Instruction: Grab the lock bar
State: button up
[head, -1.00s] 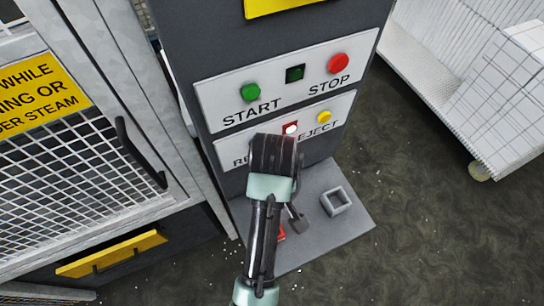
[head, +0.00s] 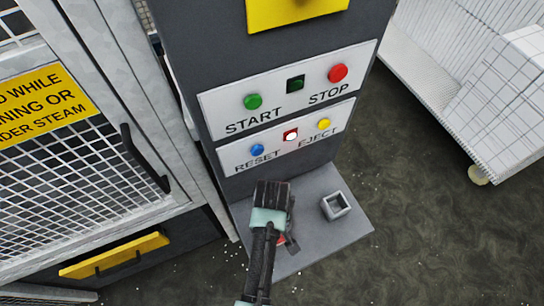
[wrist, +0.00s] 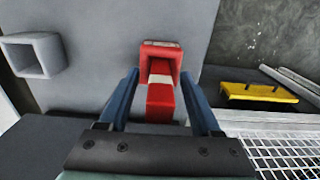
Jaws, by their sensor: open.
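The lock bar appears to be the red piece with a white band (wrist: 160,103) in the wrist view, its upper part at a red square-mouthed holder (wrist: 160,49). My gripper (wrist: 164,75) is open, with one blue finger on each side of the red bar. Gaps show between the fingers and the bar, and I see no grip on it. In the head view my gripper (head: 272,196) is over the grey shelf below the button panel and hides most of the bar. Only a bit of red (head: 282,240) shows beside it.
A grey square socket (head: 336,205) stands on the shelf to the right of my gripper. The panel with RESET and EJECT buttons (head: 290,136) rises behind. A mesh door with a black handle (head: 143,158) is at the left, and a white cart (head: 470,90) at the right.

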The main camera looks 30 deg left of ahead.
jog(key=shift+c, duration=0.3)
grip_shut()
dwell(1.1)
